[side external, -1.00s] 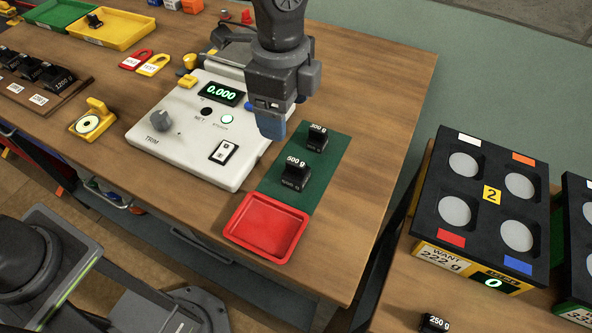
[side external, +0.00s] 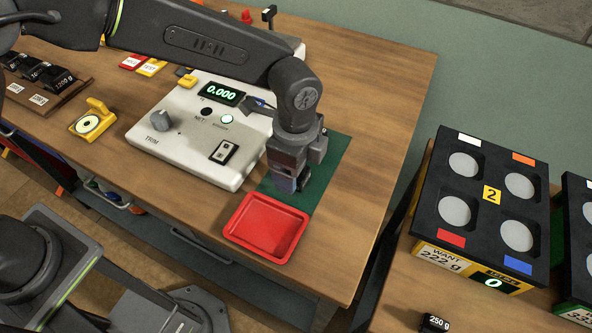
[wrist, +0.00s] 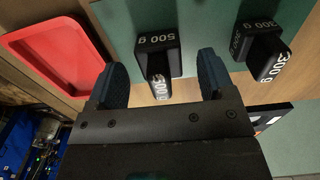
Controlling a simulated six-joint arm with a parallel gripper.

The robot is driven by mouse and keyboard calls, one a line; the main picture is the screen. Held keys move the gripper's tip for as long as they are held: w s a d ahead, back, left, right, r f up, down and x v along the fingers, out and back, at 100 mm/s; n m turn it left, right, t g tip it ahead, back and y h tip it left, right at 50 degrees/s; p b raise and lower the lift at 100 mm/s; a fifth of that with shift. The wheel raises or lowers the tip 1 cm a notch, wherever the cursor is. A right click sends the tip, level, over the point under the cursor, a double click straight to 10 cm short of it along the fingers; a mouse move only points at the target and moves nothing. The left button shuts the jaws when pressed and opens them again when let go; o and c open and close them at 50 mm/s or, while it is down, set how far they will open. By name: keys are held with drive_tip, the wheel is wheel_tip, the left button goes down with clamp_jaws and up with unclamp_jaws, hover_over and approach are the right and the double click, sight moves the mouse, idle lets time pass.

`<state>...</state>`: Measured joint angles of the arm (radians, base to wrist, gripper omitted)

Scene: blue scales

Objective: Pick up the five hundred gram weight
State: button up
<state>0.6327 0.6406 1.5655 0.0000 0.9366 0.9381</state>
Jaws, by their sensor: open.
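The black five hundred gram weight (wrist: 158,62) stands on the green mat (wrist: 200,25) in the wrist view, its "500 g" label legible. My gripper (wrist: 163,82) is open, with one blue fingertip on each side of the weight's raised handle in that view. I cannot tell whether the fingers touch it. In the side view my gripper (side external: 288,182) hangs low over the green mat (side external: 330,172) and hides the weight. A black 300 g weight (wrist: 262,48) stands on the mat to the right in the wrist view.
A red tray (side external: 266,227) lies just in front of the mat; it also shows in the wrist view (wrist: 55,55). The white scale (side external: 190,145), reading 0.000, is left of my gripper. A black box with round wells (side external: 487,200) stands at right. Bare wood lies right of the mat.

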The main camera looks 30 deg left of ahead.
drive_tip(key=shift+f, duration=1.15)
drive_tip(key=shift+r, duration=0.1)
drive_tip(key=c, duration=1.3)
